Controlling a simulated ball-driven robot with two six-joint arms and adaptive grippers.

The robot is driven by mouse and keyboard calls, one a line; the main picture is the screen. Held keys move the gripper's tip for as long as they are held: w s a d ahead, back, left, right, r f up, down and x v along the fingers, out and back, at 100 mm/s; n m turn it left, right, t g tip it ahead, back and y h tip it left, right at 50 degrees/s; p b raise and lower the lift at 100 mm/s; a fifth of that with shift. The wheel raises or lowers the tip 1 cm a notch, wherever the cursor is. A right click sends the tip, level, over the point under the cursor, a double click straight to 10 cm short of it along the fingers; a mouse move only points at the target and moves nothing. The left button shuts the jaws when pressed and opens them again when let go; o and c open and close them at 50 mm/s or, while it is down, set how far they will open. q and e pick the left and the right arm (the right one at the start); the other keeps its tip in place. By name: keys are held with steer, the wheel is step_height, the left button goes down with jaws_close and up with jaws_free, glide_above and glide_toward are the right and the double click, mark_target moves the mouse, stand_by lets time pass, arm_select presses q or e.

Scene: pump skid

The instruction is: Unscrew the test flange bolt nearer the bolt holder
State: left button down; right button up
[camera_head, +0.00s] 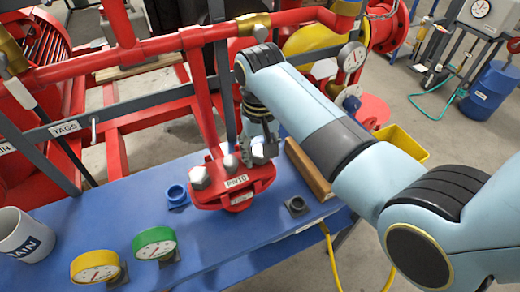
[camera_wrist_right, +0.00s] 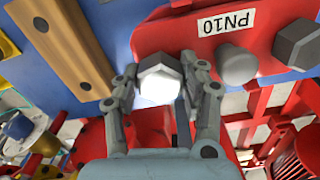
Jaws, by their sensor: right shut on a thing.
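The red test flange (camera_head: 238,200), labelled PN10, sits on the blue bench. One hex bolt (camera_head: 200,178) stands at its left side, and it also shows at the right of the right wrist view (camera_wrist_right: 297,45). A grey round stub (camera_wrist_right: 237,62) stands between the two bolts. My right gripper (camera_wrist_right: 160,82) is shut on the other hex bolt (camera_wrist_right: 158,74), at the flange's right side in the head view. One finger is on each side of the bolt head. Whether this bolt is raised cannot be told. My left gripper is not in view.
A wooden block (camera_head: 310,170) lies right of the flange. Yellow (camera_head: 95,267) and green (camera_head: 154,243) gauges and a mug (camera_head: 25,235) stand left. Red pipework (camera_head: 150,50) runs behind.

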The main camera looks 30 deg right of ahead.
steer(key=o, duration=1.3)
steer(key=shift+r, duration=0.1)
step_height(320, 180, up, 12)
steer(key=shift+f, duration=0.1)
